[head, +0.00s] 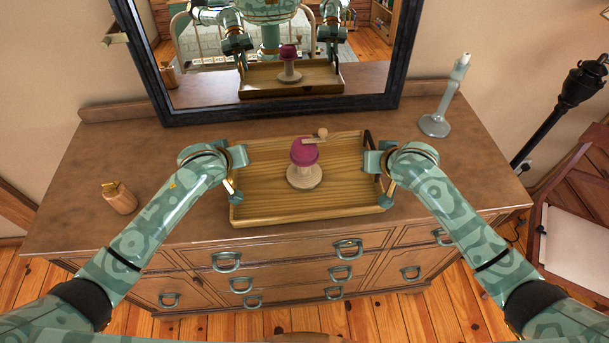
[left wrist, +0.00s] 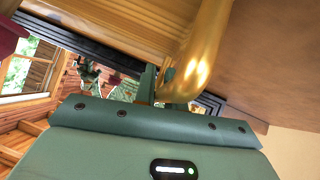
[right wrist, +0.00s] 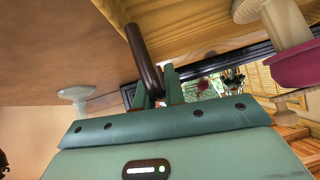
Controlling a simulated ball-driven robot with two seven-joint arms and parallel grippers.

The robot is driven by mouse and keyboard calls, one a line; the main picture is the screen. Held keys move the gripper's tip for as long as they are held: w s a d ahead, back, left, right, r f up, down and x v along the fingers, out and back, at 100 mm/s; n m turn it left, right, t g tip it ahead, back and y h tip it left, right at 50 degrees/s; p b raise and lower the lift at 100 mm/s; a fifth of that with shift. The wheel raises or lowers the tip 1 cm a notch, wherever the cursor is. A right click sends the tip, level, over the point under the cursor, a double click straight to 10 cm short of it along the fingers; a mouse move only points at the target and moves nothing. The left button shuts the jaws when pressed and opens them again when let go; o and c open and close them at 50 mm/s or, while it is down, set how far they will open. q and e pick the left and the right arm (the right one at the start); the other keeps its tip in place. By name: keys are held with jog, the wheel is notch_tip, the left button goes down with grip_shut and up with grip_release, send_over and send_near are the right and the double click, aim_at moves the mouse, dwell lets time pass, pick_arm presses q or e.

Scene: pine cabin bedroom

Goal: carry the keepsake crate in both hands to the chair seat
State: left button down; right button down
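The keepsake crate (head: 270,211), a shallow light-wood tray, is over the dresser top near its front edge; I cannot tell whether it touches. Inside stands a pale wooden stand (head: 304,178) with a magenta rounded top (head: 304,152); a small wooden piece (head: 318,137) shows behind the top. My left gripper (head: 238,172) is at the crate's left end, its fingers close around a shiny golden-looking handle (left wrist: 197,65). My right gripper (head: 378,172) is at the right end, its fingers close around a dark handle (right wrist: 143,60). The fingertips are partly hidden. The chair seat is not clearly seen.
The brown dresser (head: 95,165) has a small wooden jar (head: 119,198) at left and a pale candlestick (head: 437,122) at back right. A dark-framed mirror (head: 150,75) stands behind the crate. A dark lamp post (head: 548,125) and a wooden piece with a white panel (head: 575,245) are at right.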

dwell(0.3)
